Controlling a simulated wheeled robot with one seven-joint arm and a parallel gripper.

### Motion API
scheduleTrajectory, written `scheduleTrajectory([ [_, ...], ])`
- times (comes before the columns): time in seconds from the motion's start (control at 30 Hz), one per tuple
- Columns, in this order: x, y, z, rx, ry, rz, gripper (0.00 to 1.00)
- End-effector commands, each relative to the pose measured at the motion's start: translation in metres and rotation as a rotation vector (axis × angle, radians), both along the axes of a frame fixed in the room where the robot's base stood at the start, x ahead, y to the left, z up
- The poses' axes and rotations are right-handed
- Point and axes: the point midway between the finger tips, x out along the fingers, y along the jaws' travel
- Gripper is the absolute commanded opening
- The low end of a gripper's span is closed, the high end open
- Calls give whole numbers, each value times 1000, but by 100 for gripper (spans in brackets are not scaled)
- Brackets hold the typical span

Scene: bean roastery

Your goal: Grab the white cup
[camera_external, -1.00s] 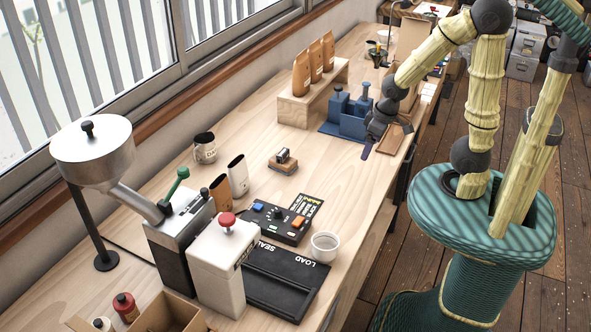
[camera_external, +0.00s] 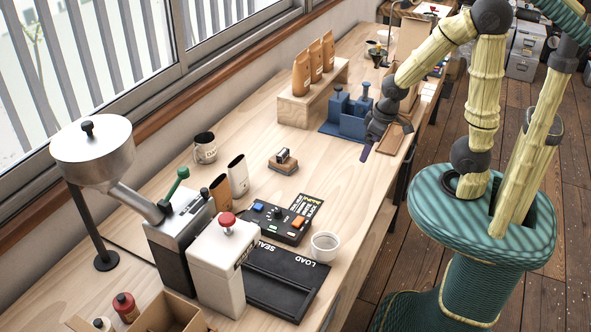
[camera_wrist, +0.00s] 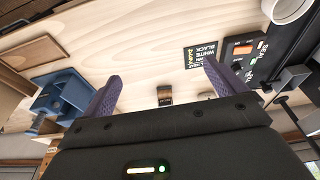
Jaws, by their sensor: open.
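A round, open white cup (camera_external: 325,247) stands upright on the bench near its right edge, beside the black LOAD/SEAL plate. It also shows, cut off, at the top right corner of the wrist view (camera_wrist: 287,9). My gripper (camera_external: 366,153) has purple fingers and is over the bench's right side, well behind the cup and apart from it. In the wrist view my gripper (camera_wrist: 162,74) has its fingers spread with nothing between them.
A control box (camera_external: 280,222) with coloured buttons stands left of the cup. A white box with a red knob (camera_external: 218,268) is nearer the front. A blue stand (camera_external: 351,122) is close to my gripper. Bare bench lies between my gripper and the cup.

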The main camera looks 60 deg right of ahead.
Motion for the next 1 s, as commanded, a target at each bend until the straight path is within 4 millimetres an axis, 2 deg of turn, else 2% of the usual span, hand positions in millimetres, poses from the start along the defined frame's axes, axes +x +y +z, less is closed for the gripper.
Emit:
scheduleTrajectory([
  [0.17, -4, 7, -9, -18, 45, 53, 96],
  [0.47, -39, 36, -60, -215, 354, 434, 96],
  [0.73, -60, 41, -92, -546, 603, 814, 96],
  [1.0, -51, 52, -106, -984, 734, 1167, 96],
])
